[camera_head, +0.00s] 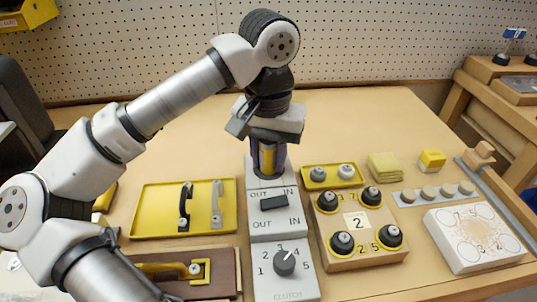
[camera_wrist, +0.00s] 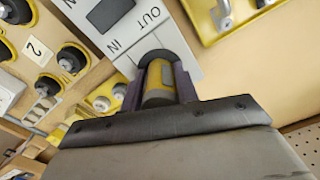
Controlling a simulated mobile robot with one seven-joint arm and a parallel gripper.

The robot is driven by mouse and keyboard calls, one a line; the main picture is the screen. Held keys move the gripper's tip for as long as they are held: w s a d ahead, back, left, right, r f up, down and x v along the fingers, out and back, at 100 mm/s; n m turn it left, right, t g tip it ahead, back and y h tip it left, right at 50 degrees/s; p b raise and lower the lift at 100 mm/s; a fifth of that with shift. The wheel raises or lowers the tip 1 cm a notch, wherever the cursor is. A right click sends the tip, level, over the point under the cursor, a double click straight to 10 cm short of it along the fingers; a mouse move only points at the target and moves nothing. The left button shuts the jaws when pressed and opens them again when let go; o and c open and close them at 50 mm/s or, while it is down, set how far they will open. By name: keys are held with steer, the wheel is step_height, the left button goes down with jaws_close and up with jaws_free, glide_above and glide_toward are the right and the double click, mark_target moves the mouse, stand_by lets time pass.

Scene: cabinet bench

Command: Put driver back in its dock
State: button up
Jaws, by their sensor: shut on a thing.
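My gripper (camera_head: 268,163) points down over the far end of the grey-white dock unit (camera_head: 265,183). Its purple fingers are shut on the driver (camera_head: 267,157), a yellow and grey cylinder. In the wrist view the driver (camera_wrist: 160,80) sits between the two fingers (camera_wrist: 159,88), its grey end at the far end of the dock unit (camera_wrist: 185,48). Whether that end is inside the dock's opening or just above it, I cannot tell. The unit carries IN and OUT labels and a dark slider (camera_head: 273,203).
A clutch dial box (camera_head: 284,264) adjoins the dock unit in front. A yellow tray (camera_head: 155,221) with two handles lies left. A wooden block with black knobs (camera_head: 358,240) and a small yellow tray (camera_head: 331,184) stand close on the right. The bench behind is clear.

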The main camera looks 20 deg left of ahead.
steer(key=o, duration=1.4)
steer(key=shift+r+p, duration=2.3)
steer(key=shift+r, duration=1.2)
